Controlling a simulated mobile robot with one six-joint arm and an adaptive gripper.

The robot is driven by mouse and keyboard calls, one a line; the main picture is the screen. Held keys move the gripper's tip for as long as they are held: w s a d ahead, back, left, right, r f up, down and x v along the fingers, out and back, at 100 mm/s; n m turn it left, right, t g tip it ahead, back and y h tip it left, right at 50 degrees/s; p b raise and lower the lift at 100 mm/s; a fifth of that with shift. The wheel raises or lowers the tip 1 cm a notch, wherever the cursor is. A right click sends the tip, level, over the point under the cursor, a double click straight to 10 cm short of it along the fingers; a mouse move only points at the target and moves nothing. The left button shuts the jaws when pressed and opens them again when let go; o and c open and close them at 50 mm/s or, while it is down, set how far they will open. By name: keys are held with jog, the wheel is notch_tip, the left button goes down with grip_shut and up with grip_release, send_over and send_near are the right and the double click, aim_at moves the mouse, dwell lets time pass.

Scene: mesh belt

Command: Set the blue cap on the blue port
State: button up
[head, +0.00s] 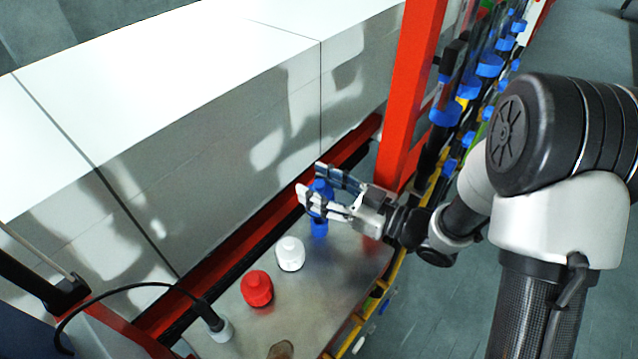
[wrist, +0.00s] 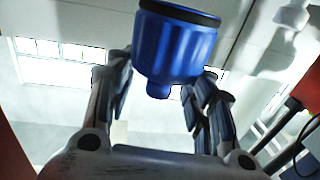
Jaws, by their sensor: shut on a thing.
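My gripper (head: 312,201) is shut on the blue cap (head: 322,188), over the far end of the metal plate. In the wrist view the ribbed blue cap (wrist: 178,45) sits between the two fingers (wrist: 158,95), with a dark band along its upper edge and a small knob below. In the head view a blue piece (head: 319,229) shows under the fingers, just above the plate; it looks like the blue port. The fingers hide the space between the two blue parts, so I cannot tell whether they touch.
A white capped piece (head: 290,254) and a red one (head: 257,288) stand on the metal plate (head: 335,275) nearer the camera. A brown piece (head: 281,350) and a black cable's plug (head: 216,325) are at the near end. A red post (head: 408,100) rises behind my gripper.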

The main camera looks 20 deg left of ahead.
jog(key=shift+f+b, duration=0.95)
jog(key=shift+f, duration=0.5)
jog(key=shift+f+b, duration=1.3)
jog(key=shift+f, duration=0.1)
dwell(0.9)
jog(key=shift+r+p, duration=0.85)
jog(key=shift+r, duration=0.25)
jog(key=shift+f+b, duration=1.2)
jog(key=shift+f, duration=0.05)
dwell(1.1)
jog(key=o, duration=1.3)
jog(key=shift+o, duration=0.2)
